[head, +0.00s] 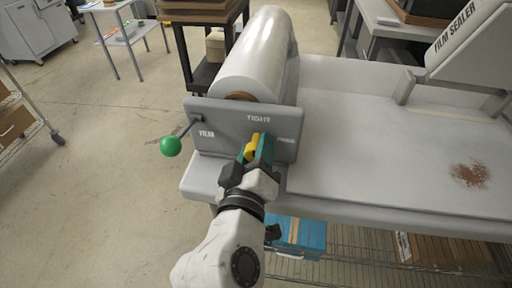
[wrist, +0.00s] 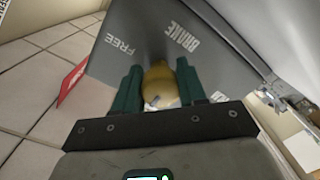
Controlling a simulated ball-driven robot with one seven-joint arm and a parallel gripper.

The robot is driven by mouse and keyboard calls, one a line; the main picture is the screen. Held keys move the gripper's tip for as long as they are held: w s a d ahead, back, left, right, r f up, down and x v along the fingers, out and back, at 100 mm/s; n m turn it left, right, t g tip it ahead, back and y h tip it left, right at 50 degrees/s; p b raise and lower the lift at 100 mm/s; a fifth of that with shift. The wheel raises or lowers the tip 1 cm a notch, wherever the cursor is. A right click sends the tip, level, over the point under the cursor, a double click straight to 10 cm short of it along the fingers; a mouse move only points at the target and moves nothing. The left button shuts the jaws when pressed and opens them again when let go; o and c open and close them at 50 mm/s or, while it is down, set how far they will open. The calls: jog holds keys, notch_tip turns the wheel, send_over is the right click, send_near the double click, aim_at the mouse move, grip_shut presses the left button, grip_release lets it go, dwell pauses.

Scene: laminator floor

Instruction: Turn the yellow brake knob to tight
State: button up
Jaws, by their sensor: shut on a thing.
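The yellow brake knob (head: 252,148) sits on the front of a grey panel (head: 225,117), below the printed word TIGHT. My gripper (head: 257,151) reaches the panel from the front, its green fingers on either side of the knob. In the wrist view the gripper (wrist: 157,72) is shut on the rounded yellow knob (wrist: 158,82), with one finger at each side. The words FREE and BRAKE show on the panel (wrist: 135,35) there. The fingers hide part of the knob, and I cannot tell which mark it points to.
A crank with a green ball handle (head: 171,146) sticks out at the panel's left, near the word FILM. A large white film roll (head: 258,55) lies behind the panel. A pale worktable (head: 375,140) extends right, with a brown stain (head: 469,175). Open floor lies left.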

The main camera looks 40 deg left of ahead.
jog(key=shift+f, duration=0.1)
dwell(0.3)
jog(key=o, duration=1)
jog(key=shift+o, duration=0.2)
jog(key=shift+s, duration=0.1)
jog(key=b+v, duration=0.2)
jog(key=v, duration=0.8)
jog(key=shift+s+d, duration=0.15)
jog(key=shift+s, duration=0.15)
jog(key=w+d+f+m+g+h, duration=0.3)
jog(key=w+d+f+m+h, duration=0.15)
jog(key=d+f, duration=0.65)
jog(key=w+d+f+m+g+h, duration=0.2)
jog(key=w+d+f+m+h, duration=0.45)
jog(key=d, duration=0.85)
jog(key=s+d+f+m+g, duration=0.2)
jog(key=s+d+f+g, duration=0.2)
jog(key=s+d, duration=0.5)
jog(key=s+d+f+m+g+y, duration=0.1)
jog(key=s+d+f+m+g, duration=0.2)
jog(key=s+d+f, duration=0.6)
jog(key=shift+s+d+f+g+y, duration=0.3)
jog(key=shift+s+d+g, duration=0.5)
jog(key=shift+s+g, duration=0.15)
